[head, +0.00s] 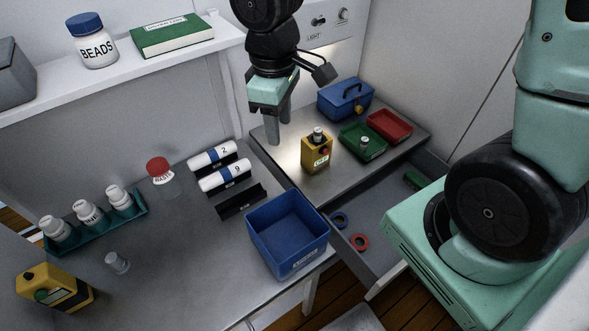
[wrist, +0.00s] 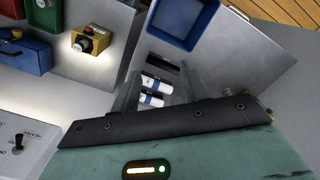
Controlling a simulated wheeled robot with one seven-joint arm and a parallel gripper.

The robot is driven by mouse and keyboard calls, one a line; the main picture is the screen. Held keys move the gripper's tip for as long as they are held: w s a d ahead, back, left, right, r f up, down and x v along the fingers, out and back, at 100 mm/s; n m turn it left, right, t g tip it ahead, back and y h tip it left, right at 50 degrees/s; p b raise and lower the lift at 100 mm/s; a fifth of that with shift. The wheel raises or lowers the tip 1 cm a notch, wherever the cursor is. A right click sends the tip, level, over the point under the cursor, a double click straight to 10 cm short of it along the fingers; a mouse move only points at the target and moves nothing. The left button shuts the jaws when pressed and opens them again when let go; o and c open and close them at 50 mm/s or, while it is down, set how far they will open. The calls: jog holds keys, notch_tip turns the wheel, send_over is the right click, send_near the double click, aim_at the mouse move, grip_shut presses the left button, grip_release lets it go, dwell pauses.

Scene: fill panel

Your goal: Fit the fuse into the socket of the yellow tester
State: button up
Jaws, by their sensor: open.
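The yellow tester (head: 316,158) stands on the metal bench top at the back, with a red knob on its side. A short grey-and-white cylinder (head: 318,135) sits upright on its top; I cannot tell whether it is seated in the socket. A similar small cylinder (head: 365,143) stands in the green tray (head: 350,146). The tester also shows in the wrist view (wrist: 98,32). My gripper (head: 279,132) is open and empty in the air, left of the tester and apart from it. Its fingertips are not clear in the wrist view.
A red tray (head: 389,124) and blue toolbox (head: 345,98) stand near the tester. A blue bin (head: 288,234) is in front, beside an open drawer (head: 374,222) with tape rings. White rolls (head: 224,178) lie on a black rack. Bottles and a yellow can (head: 66,288) are at left.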

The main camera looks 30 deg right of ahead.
jog(key=s+a+r, duration=0.1)
jog(key=s+a, duration=0.2)
jog(key=s, duration=0.4)
jog(key=s+a+r+m+y, duration=0.1)
jog(key=s+a+r, duration=0.1)
jog(key=s, duration=0.6)
jog(key=shift+s+a+r, duration=0.15)
jog(key=shift+a+r, duration=0.1)
jog(key=shift+a, duration=0.2)
